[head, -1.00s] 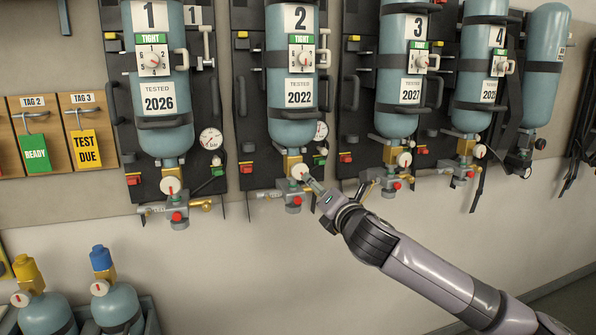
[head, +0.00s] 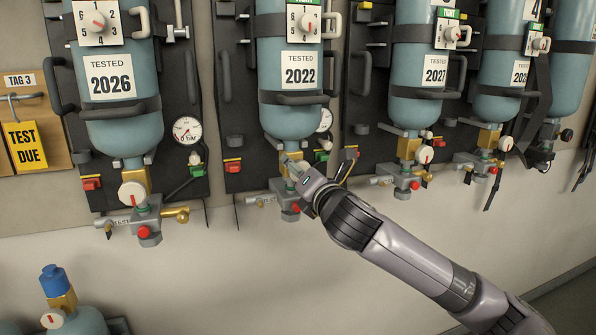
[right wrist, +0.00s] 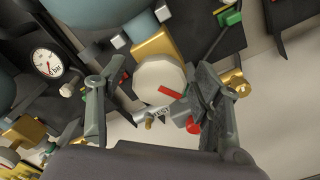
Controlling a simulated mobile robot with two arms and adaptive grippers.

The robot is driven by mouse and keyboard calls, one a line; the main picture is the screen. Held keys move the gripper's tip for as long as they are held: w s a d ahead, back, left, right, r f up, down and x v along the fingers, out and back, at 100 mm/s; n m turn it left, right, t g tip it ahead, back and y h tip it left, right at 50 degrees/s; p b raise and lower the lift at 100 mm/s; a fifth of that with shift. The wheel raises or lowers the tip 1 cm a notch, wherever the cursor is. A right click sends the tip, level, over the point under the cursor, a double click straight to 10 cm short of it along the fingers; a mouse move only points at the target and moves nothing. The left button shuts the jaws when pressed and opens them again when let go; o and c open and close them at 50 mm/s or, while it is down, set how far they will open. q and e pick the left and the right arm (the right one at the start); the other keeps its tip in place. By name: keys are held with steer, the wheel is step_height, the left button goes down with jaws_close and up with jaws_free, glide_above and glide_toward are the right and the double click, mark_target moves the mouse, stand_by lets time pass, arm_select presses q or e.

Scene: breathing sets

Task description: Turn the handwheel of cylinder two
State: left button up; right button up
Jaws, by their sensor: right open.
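Cylinder two (head: 287,118), a pale blue bottle with a "TESTED 2022" label, hangs on a dark wall panel. Its brass valve sits below the bottle, and in the head view my right gripper (head: 295,168) largely covers the handwheel there. In the right wrist view the white round handwheel (right wrist: 158,78) with a red mark shows between the two spread fingers of my right gripper (right wrist: 158,105). The fingers stand either side of it, open; whether either touches the wheel I cannot tell. My left gripper is not in view.
Cylinder one (head: 118,115) hangs to the left with its white handwheel (head: 132,194). The 2027 cylinder (head: 418,110) and others hang to the right.

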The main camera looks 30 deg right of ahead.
steer(key=shift+s+r, duration=0.1)
steer(key=shift+s, duration=0.05)
steer(key=shift+c, duration=0.6)
steer(key=c, duration=1)
steer(key=shift+c, duration=0.2)
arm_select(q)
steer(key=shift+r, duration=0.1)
arm_select(e)
steer(key=m+p, duration=0.1)
steer(key=m, duration=0.1)
steer(key=shift+m, duration=0.3)
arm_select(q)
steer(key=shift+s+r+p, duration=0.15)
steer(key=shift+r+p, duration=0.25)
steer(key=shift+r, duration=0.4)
arm_select(e)
steer(key=shift+m, duration=1.7)
steer(key=shift+a, duration=0.1)
